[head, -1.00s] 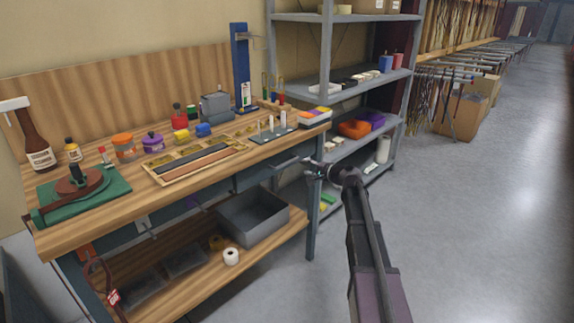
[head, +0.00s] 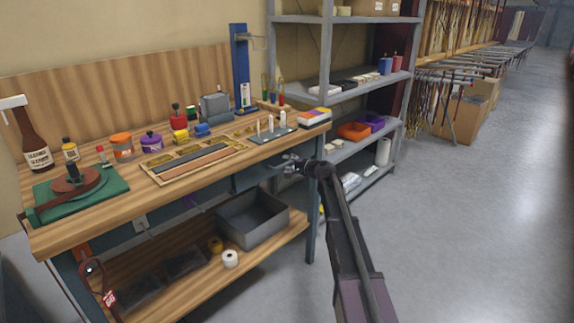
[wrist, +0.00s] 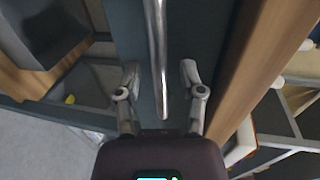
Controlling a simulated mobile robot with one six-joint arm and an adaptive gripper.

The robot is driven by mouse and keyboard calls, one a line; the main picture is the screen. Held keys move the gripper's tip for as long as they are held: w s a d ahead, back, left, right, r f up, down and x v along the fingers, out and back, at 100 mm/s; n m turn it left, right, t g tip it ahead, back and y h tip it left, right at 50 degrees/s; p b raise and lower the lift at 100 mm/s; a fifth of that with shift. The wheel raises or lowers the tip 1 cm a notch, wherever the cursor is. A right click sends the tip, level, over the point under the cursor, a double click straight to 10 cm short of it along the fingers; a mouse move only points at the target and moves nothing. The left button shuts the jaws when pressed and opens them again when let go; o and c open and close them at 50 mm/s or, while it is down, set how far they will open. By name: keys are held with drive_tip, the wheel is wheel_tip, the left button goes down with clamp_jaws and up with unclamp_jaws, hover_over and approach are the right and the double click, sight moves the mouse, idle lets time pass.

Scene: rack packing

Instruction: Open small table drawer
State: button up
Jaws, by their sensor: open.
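The small table drawer has a dark blue-grey front (head: 248,181) under the right part of the wooden tabletop. Its long metal bar handle (wrist: 157,55) runs down the middle of the wrist view, and the drawer front (wrist: 190,30) shows behind it. The drawer looks shut. My gripper (head: 288,164) is at the right part of the drawer, just below the table edge. In the wrist view its two fingers (wrist: 160,77) are open, one on each side of the handle's end, with a visible gap on both sides. In the head view my gripper hides part of the handle.
The wooden tabletop (head: 110,210) holds jars, tools and trays. A grey open bin (head: 252,218) stands on the lower shelf (head: 190,278). A metal shelving rack (head: 328,100) stands right of the table, close behind my arm. The floor (head: 470,240) on the right is clear.

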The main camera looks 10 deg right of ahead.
clamp_jaws()
drive_tip(key=shift+a, duration=0.1)
drive_tip(key=shift+s, duration=0.15)
